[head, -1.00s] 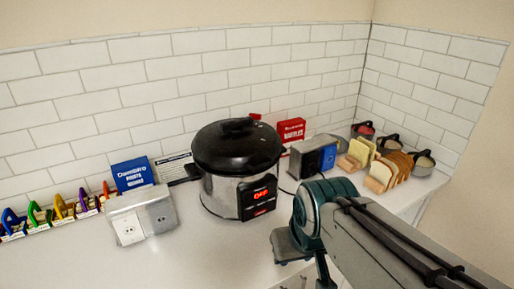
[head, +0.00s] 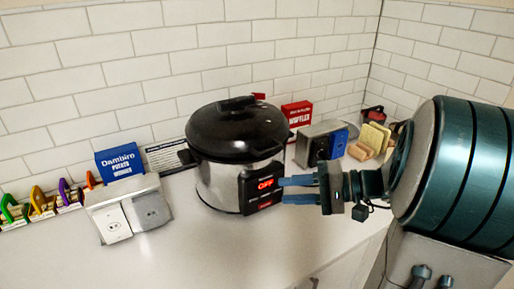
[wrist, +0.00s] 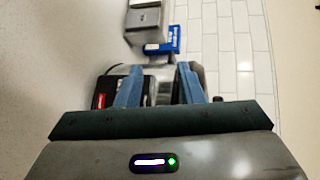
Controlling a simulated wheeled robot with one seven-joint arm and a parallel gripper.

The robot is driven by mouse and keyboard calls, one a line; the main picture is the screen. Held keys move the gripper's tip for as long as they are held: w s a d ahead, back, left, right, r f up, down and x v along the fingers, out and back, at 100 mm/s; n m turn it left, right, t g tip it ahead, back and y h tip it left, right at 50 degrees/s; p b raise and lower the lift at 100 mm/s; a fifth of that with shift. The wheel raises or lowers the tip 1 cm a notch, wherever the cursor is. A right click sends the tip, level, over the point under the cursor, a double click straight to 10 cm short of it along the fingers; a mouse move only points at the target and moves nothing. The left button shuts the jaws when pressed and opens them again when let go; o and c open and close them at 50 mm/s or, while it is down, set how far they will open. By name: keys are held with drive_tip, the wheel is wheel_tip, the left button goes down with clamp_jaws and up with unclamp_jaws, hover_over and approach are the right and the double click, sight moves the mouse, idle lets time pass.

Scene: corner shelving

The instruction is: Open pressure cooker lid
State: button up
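The pressure cooker (head: 218,184) stands on the counter, a silver body with a black domed lid (head: 236,127) seated on top. The lid has a raised black handle (head: 236,104). A black front panel (head: 262,186) shows red "OFF" lettering. My gripper (head: 282,190) points left at the panel from the right, below lid height. Its two blue fingers are apart with nothing seen between them. In the wrist view, my gripper (wrist: 158,80) also shows its fingers spread, with part of the cooker body (wrist: 151,72) beyond them. The lid is hard to make out there.
A metal outlet box (head: 128,207) stands left of the cooker, with a blue box (head: 122,162) behind it. A red box (head: 297,115) and a toaster-like metal appliance (head: 317,142) stand to the right. Bread slices (head: 372,138) lie farther right. The front counter (head: 210,255) is clear.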

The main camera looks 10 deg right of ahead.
sight(272, 151)
drive_tip(key=w+d+r+m+t+y+b, duration=0.1)
drive_tip(key=w+d+m+t, duration=0.15)
drive_tip(key=d+t, duration=0.5)
drive_tip(key=shift+n+g, duration=0.45)
drive_tip(key=shift+g, duration=0.2)
drive_tip(key=p+x, duration=0.1)
drive_tip(key=x, duration=0.3)
drive_tip(key=p+x, duration=0.1)
drive_tip(key=x, duration=0.3)
drive_tip(key=p+x, duration=0.1)
drive_tip(key=x, duration=0.4)
drive_tip(key=shift+w+d+r, duration=0.2)
drive_tip(key=shift+w+r, duration=0.15)
drive_tip(key=shift+w, duration=0.05)
clamp_jaws()
